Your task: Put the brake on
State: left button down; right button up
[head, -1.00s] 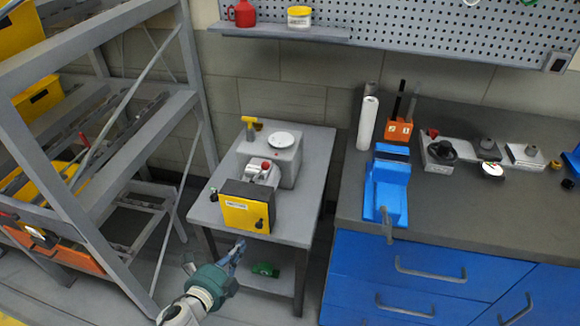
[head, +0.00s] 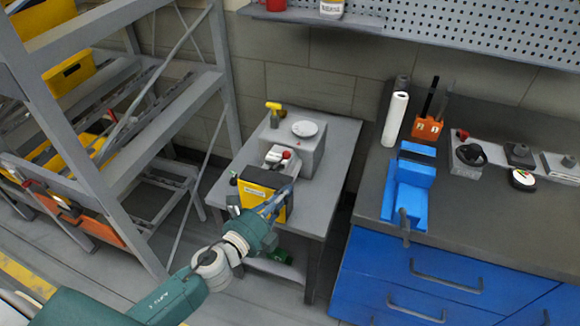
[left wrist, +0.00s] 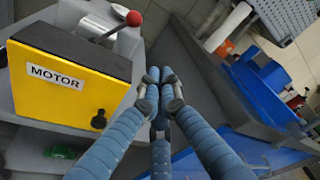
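A lever with a red ball knob (head: 286,155) stands on the grey machine behind the yellow box; I cannot tell from a label whether it is the brake. In the left wrist view the knob (left wrist: 134,18) sits at the top on a thin metal rod. The yellow box (head: 249,194) has a dark top, and its front reads MOTOR in the left wrist view (left wrist: 60,98). My left gripper (head: 292,186) is at the box's right side, in front of and below the knob. Its fingertips (left wrist: 159,78) are together, with nothing visible between them. My right gripper is not in view.
The machine has a yellow T-shaped handle (head: 274,106) and a white round plate (head: 305,128). Its grey table (head: 325,190) has free room on the right. A grey rack (head: 120,165) stands left, a workbench with a blue vise (head: 407,195) right. A green item (head: 281,256) lies below.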

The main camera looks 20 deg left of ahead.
aim_at(279, 162)
pick_arm(q)
jog(key=shift+w+a+r+p, duration=0.1)
jog(key=shift+w+a+p, duration=0.2)
jog(key=shift+w, duration=1.15)
jog(key=shift+w+a+r+p, duration=0.15)
jog(key=shift+w+p, duration=0.2)
jog(key=shift+w, duration=1.15)
jog(key=shift+w+a+r+p, duration=0.1)
jog(key=shift+w+a+p, duration=0.2)
jog(key=shift+w, duration=1.15)
jog(key=shift+d, duration=0.1)
jog(key=shift+a+r+n, duration=0.2)
jog(key=shift+a+n, duration=0.05)
jog(key=shift+n, duration=0.05)
